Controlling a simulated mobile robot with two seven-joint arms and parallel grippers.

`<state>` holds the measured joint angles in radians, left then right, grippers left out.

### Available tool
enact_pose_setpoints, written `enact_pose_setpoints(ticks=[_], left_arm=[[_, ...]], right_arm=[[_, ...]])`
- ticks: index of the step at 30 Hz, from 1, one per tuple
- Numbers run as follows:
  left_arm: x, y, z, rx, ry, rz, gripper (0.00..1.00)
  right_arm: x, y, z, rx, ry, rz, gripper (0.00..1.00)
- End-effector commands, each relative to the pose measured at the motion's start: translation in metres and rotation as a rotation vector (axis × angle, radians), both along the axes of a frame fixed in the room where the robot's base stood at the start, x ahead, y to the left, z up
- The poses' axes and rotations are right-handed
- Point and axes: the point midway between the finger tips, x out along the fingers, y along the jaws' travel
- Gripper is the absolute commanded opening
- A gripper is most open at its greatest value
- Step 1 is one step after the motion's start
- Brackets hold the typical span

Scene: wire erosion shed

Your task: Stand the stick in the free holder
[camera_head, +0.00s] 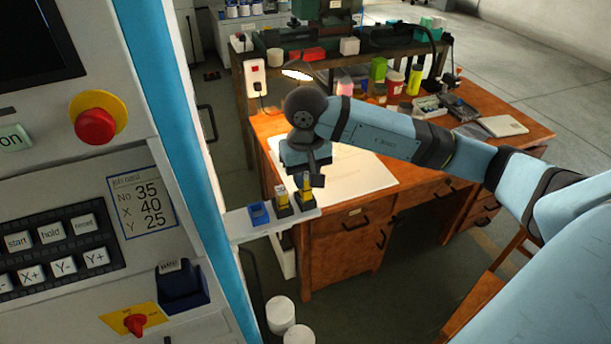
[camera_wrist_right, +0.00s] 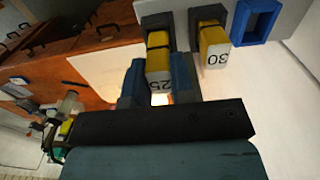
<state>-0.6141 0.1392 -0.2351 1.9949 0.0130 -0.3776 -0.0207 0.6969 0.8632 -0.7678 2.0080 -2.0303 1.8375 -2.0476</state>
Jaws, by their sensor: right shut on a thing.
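My right gripper (camera_head: 308,180) is over a narrow pale shelf (camera_head: 238,224). In the right wrist view its fingers (camera_wrist_right: 158,82) are shut on a yellow stick (camera_wrist_right: 158,60) with a white end marked 25. The stick's far end meets a dark holder (camera_wrist_right: 157,20); I cannot tell whether it is fully seated. Beside it a yellow stick marked 30 (camera_wrist_right: 214,48) stands in a second dark holder (camera_wrist_right: 206,16); it also shows in the head view (camera_head: 281,192). At the end of this row a blue holder (camera_head: 258,214) is empty. My left gripper is out of view.
A machine panel with keys, a red button (camera_head: 95,126) and a job card (camera_head: 143,203) fills the left. A dark blue holder-like piece (camera_head: 181,289) is on it. A wooden desk (camera_head: 340,252) with a lit lamp (camera_head: 298,72) and clutter stands behind my arm. White tubs (camera_head: 281,313) stand below the shelf.

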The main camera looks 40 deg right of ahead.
Motion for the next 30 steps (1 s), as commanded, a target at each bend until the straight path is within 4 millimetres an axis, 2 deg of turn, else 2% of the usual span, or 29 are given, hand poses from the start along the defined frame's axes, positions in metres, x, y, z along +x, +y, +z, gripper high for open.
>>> enact_pose_setpoints(ticks=[11,12,14,15,23,26,30], left_arm=[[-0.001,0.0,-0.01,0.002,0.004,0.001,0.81],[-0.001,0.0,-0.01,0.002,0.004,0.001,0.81],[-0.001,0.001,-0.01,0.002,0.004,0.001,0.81],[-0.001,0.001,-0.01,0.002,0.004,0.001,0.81],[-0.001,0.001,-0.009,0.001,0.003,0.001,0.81],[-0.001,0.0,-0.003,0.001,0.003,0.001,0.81],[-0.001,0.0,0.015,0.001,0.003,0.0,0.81]], right_arm=[[0.0,0.0,-0.006,0.0,0.0,-0.001,0.0],[0.0,0.0,-0.006,0.0,0.0,-0.001,0.32],[0.0,0.0,-0.006,0.0,0.0,-0.001,0.46],[0.0,0.0,-0.006,0.0,0.0,-0.001,0.48],[0.0,0.0,-0.005,0.0,0.0,0.0,0.48],[0.0,0.0,0.0,0.0,0.0,0.0,0.48],[0.0,0.0,0.013,0.001,0.0,0.0,0.48]])
